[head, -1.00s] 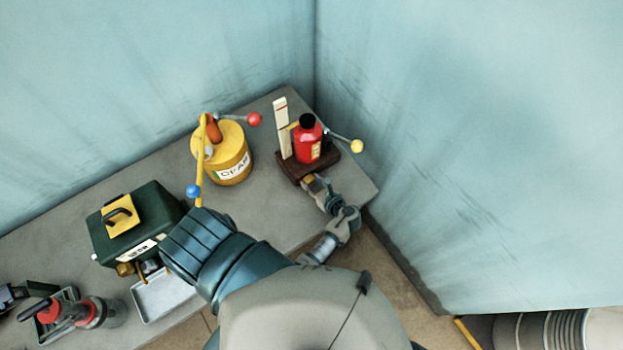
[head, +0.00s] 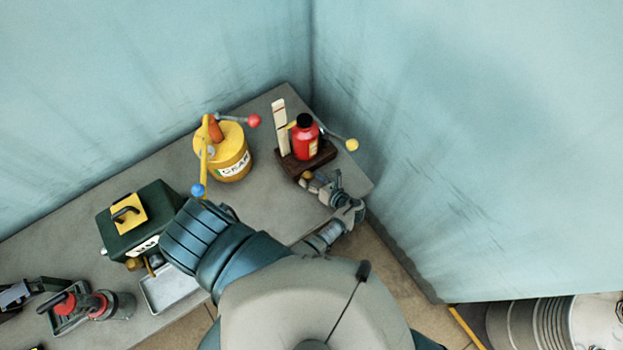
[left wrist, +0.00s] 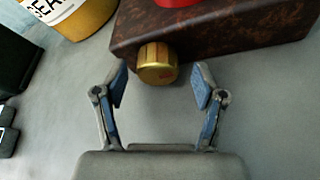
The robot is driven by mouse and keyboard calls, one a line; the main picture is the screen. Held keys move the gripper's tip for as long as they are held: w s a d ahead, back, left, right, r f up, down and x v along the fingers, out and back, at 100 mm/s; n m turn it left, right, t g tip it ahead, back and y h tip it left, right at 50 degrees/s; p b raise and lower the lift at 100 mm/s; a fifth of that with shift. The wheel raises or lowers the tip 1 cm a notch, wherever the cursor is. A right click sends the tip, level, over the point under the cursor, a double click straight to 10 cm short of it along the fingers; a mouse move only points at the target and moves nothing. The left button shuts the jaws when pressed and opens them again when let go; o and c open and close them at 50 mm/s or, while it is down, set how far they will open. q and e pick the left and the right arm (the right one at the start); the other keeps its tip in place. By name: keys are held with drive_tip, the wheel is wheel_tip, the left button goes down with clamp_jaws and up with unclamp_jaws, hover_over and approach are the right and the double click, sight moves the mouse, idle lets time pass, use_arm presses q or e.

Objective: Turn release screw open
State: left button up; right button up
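The release screw is a brass knob (left wrist: 157,66) on the side of a dark brown base (left wrist: 225,35). In the head view the knob (head: 307,175) sits at the front of the base (head: 318,160), which carries a red bottle (head: 305,140) with a black cap. My left gripper (left wrist: 160,85) is open, its fingers spread on either side of the knob's outer end, with gaps and no visible contact. In the head view my left gripper (head: 316,184) is small beside the base, and its fingertips are hard to make out. My right gripper is not in view.
A yellow can (head: 232,165) stands left of the base, and a lever with a yellow ball (head: 351,145) sticks out right. A green box (head: 140,222), a metal tray (head: 165,289) and a red-grey tool (head: 100,305) are farther left. Bare bench (head: 265,205) lies between.

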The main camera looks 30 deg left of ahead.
use_arm(q)
drive_tip(key=shift+v, duration=3.95)
drive_tip(key=shift+w+f, duration=0.1)
